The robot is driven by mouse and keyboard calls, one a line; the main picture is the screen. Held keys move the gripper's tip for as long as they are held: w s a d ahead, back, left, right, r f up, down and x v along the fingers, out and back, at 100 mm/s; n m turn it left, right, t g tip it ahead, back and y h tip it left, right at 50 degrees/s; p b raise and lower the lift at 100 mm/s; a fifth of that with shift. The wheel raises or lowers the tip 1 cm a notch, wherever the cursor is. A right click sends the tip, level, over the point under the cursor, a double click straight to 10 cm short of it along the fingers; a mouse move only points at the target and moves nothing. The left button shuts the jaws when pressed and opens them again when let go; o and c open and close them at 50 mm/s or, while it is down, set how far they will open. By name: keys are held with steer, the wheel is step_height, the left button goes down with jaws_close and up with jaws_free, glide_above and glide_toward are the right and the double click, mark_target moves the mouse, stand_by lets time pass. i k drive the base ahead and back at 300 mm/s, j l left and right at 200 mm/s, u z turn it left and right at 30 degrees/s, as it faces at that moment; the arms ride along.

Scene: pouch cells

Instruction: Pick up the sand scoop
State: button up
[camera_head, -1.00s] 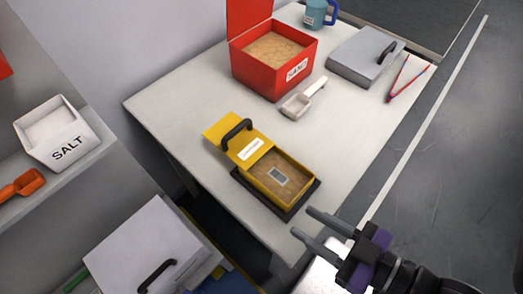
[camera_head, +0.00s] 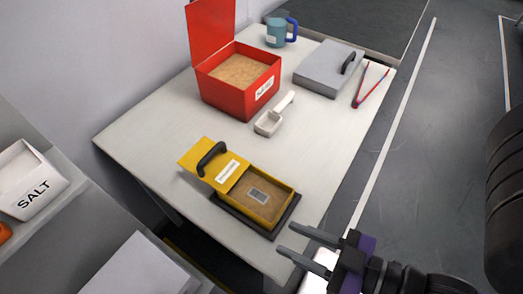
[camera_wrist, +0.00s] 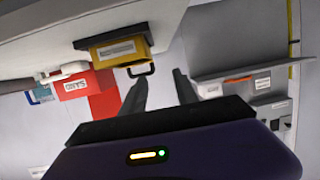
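The sand scoop (camera_head: 268,122) is white, with a square bowl and a handle (camera_head: 285,101) pointing to the upper right. It lies on the white table (camera_head: 335,150) in front of the red sand box (camera_head: 212,92). In the wrist view a white scoop shape (camera_wrist: 72,68) shows beside the red box (camera_wrist: 88,86). My gripper (camera_head: 285,241) is at the table's near right edge, in front of the yellow box and well apart from the scoop. Its two fingers are spread with nothing between them.
A yellow box (camera_head: 283,190) with sand and a small grey pouch stands on a dark base between my gripper and the scoop. A grey lidded box (camera_head: 322,70), red tongs (camera_head: 371,84) and a blue mug (camera_head: 277,32) stand farther back. A salt bin (camera_head: 22,178) is at left.

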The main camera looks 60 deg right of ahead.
mark_target(269, 122)
steer(key=k+l+z, duration=0.15)
steer(key=l, duration=0.15)
steer(key=k+l+z, duration=0.1)
steer(key=l, duration=0.2)
steer(key=k+l+z, duration=0.25)
steer(key=l, duration=0.4)
steer(key=k+l+z, duration=0.15)
steer(key=l, duration=0.2)
